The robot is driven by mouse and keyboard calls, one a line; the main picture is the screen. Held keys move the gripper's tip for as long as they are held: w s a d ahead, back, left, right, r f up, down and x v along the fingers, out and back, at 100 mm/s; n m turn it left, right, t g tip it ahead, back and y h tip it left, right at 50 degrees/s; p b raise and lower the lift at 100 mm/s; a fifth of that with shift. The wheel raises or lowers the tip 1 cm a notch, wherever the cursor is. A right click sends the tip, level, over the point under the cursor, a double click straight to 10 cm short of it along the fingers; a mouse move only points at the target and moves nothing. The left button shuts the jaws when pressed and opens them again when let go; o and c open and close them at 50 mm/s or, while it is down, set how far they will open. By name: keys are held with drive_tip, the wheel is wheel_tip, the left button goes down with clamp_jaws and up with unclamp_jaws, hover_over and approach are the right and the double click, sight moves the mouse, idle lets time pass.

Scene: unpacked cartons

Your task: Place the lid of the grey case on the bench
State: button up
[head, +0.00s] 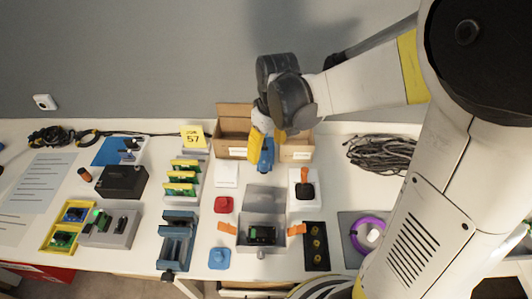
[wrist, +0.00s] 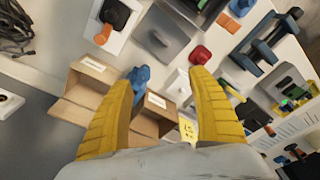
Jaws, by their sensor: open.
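The grey case (head: 244,243) is on the white bench (head: 340,195), with a dark and green part inside and an orange piece at each side. The panel also shows in the wrist view (wrist: 166,38). My gripper (head: 268,146) is over the front of the open cartons, behind the case and apart from the lid. In the wrist view its yellow fingers (wrist: 158,76) are spread wide, with no lid between them.
Two open cardboard cartons (head: 233,141) stand behind. A blue item (head: 266,157) shows beside one finger; I cannot tell if they touch. A black-and-orange switch (head: 304,188), red button (head: 223,205) and black tray (head: 315,258) flank the case. Cables (head: 380,154) lie right.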

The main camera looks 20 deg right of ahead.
drive_tip(key=s+r+m+t, duration=0.4)
drive_tip(key=s+r+t, duration=0.2)
drive_tip(key=s+r, duration=0.4)
drive_tip(key=shift+s+a+h, duration=0.25)
drive_tip(key=shift+s+h, duration=0.05)
drive_tip(key=shift+s, duration=0.95)
